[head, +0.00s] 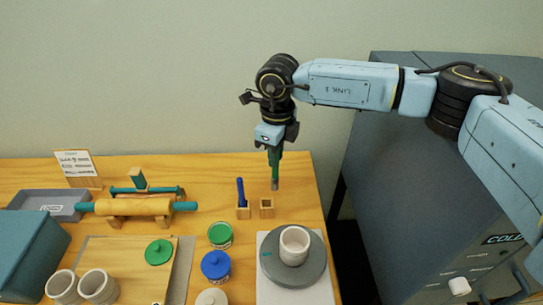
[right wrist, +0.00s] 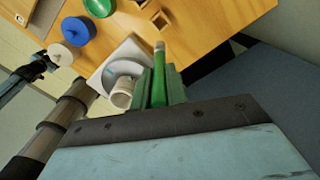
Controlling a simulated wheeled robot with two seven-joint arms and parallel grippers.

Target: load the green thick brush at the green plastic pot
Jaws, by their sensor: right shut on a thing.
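My right gripper (head: 274,149) is shut on the green thick brush (head: 275,172). The brush hangs upright with its pale tip down, above the back right of the table. In the right wrist view the green brush (right wrist: 158,85) sticks out between the fingers. The green plastic pot (head: 220,235) stands left of and nearer than the brush, well apart from it. Its top shows green, and part of it shows in the right wrist view (right wrist: 99,6). A green lid (head: 158,252) lies on a board. My left gripper is outside the head view; a small dark arm end at the wrist view's left edge is unclear.
Two small wooden holders stand below the brush: one holds a blue brush (head: 241,192), the other (head: 266,208) is empty. A blue pot (head: 215,265) stands near the green pot. A white cup (head: 295,243) sits on a grey wheel (head: 318,262). A roller (head: 130,206) lies left.

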